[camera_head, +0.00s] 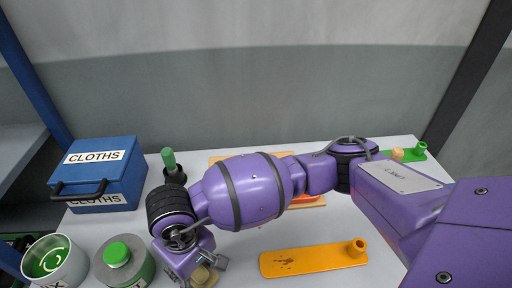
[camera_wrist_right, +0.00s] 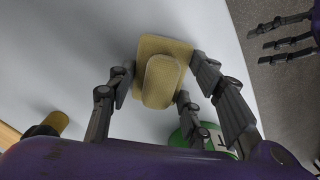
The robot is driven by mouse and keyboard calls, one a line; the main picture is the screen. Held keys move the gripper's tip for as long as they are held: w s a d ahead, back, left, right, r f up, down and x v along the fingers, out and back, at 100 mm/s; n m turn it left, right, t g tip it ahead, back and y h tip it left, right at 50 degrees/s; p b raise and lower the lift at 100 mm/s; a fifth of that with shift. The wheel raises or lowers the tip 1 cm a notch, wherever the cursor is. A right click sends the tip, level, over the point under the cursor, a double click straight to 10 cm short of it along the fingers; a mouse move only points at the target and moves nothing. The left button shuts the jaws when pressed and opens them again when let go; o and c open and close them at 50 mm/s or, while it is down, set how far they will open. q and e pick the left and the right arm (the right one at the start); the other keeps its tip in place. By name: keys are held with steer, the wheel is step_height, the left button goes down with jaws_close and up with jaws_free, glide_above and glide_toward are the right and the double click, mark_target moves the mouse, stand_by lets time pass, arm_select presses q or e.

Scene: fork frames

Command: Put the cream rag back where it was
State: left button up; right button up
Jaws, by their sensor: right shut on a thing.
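The cream rag (camera_wrist_right: 181,49), a tan folded pad with a smaller raised pad on top, lies between the fingers of my right gripper (camera_wrist_right: 160,95) in the right wrist view. That gripper is shut on it. In the head view my right gripper (camera_head: 198,274) is at the lower edge, over the front of the white table, with a cream bit of the rag (camera_head: 203,276) showing beside it. My left gripper (camera_wrist_right: 283,38) shows at the upper right of the wrist view, over the floor, with fingers apart and empty. The head view does not show it.
A blue CLOTHS box (camera_head: 120,170) stands at the left. A green-handled tool (camera_head: 169,160), an open tin (camera_head: 55,262) and a green-capped can (camera_head: 118,254) are near it. An orange board (camera_head: 310,261) lies right of my gripper. My arm hides part of another board (camera_head: 312,203).

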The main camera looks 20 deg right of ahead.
steer(key=o, duration=0.6)
steer(key=shift+f, duration=0.15)
steer(key=shift+c, duration=0.2)
steer(key=o, duration=0.5)
steer(key=shift+c, duration=0.2)
step_height(320, 180, up, 13)
steer(key=shift+f, duration=0.2)
steer(key=shift+f, duration=0.1)
